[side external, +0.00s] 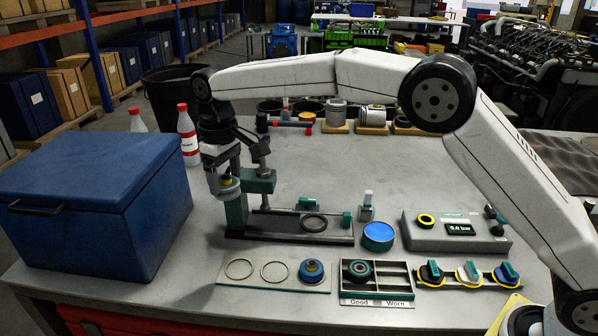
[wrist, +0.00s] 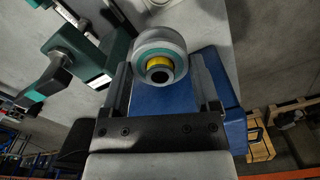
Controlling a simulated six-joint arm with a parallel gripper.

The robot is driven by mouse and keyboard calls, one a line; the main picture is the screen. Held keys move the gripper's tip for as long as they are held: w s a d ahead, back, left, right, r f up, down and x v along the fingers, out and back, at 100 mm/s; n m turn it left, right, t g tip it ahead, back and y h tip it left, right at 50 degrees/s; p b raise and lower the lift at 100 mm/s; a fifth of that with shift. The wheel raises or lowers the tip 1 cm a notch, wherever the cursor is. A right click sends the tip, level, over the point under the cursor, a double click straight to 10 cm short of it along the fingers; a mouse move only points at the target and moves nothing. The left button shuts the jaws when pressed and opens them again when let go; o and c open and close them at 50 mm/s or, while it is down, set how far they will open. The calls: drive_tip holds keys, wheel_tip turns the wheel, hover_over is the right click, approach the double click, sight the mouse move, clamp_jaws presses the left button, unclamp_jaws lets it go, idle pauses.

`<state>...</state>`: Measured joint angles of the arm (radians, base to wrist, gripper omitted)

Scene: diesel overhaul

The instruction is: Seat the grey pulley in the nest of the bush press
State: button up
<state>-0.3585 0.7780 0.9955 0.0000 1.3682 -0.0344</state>
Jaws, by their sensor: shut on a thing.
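The grey pulley (wrist: 150,40), with a yellow ring around its dark bore, is held between the two fingers of my gripper (wrist: 163,78) in the wrist view. In the side view my gripper (side external: 222,184) points down, just left of the press head, and the pulley is partly hidden there. The green bush press (side external: 259,184) stands on a dark base plate (side external: 270,229). A dark ring (side external: 314,223) on the right of this base looks like the nest, but I cannot be sure. The press also shows at left in the wrist view (wrist: 118,55), apart from the pulley.
A large blue box (side external: 95,205) stands close left of the press. In front are a plate with ring outlines (side external: 215,271), a Good/Worn tray (side external: 394,298) and a rack of green-handled pieces (side external: 468,275).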

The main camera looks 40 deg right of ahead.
wheel_tip(320, 180, up, 6)
drive_tip(key=shift+r, duration=0.1)
drive_tip(key=s+d+m, duration=0.1)
drive_tip(key=d+m, duration=0.5)
drive_tip(key=d, duration=1.7)
wheel_tip(320, 180, down, 18)
drive_tip(key=shift+a, duration=0.1)
drive_tip(key=shift+f, duration=3.2)
drive_tip(key=shift+f, duration=0.85)
